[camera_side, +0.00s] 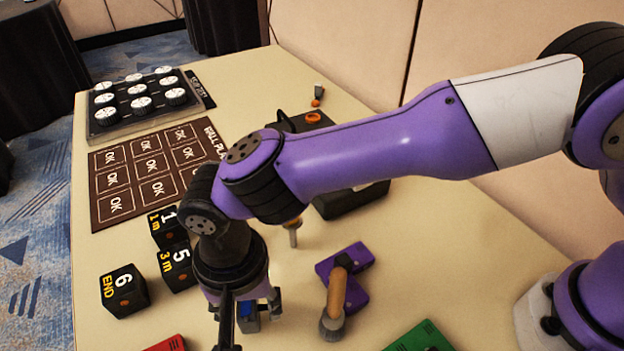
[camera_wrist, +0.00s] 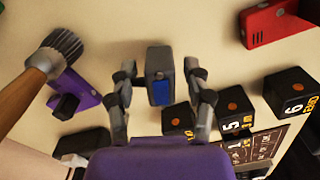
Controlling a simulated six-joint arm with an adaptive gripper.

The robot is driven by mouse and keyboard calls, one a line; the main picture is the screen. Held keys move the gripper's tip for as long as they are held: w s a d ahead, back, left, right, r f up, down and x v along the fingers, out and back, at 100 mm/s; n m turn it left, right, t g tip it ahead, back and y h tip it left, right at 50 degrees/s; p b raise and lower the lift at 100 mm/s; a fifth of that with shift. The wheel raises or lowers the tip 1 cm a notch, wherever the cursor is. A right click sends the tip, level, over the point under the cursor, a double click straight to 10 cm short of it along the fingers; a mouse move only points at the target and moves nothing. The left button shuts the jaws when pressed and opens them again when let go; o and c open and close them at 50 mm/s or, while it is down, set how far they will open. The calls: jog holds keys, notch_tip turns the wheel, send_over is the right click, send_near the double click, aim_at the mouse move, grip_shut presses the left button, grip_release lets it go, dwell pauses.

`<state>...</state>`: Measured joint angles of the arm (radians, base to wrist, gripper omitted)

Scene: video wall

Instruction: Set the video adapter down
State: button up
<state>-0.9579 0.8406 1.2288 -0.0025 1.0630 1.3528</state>
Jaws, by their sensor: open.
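The video adapter (camera_wrist: 158,60) is a small dark grey block with a blue port on its near face. It stands between the two fingers of my gripper (camera_wrist: 160,78) in the wrist view, with a gap on each side. My gripper is open around it. In the side view the adapter (camera_side: 247,317) shows low down at the fingers of my gripper (camera_side: 246,308), at table level or very close to it. Whether its underside touches the table is hard to tell.
Black numbered cubes (camera_side: 123,291) stand left of my gripper. A brush (camera_side: 335,300) and purple device (camera_side: 356,258) lie to the right. A red box (camera_side: 168,344) and green box (camera_side: 420,339) are at the front. The wall plan mat (camera_side: 112,222) and knob tray (camera_side: 104,133) lie farther back.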

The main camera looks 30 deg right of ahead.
aim_at(247, 304)
notch_tip(247, 304, up, 12)
jog(key=w+d+r, duration=0.4)
jog(key=d, duration=0.3)
jog(key=d+r+n+t+y, duration=0.1)
jog(key=d+r+n+t, duration=0.15)
jog(key=d, duration=0.85)
jog(key=s+d+f+n+t, duration=0.1)
jog(key=s+d, duration=0.3)
jog(key=d, duration=0.4)
jog(key=s+d+f+n+t+h, duration=0.1)
jog(key=s+d, duration=0.3)
jog(key=d, duration=0.4)
jog(key=shift+d+f+t, duration=0.25)
jog(key=shift+f+t, duration=0.3)
jog(key=shift+f, duration=0.15)
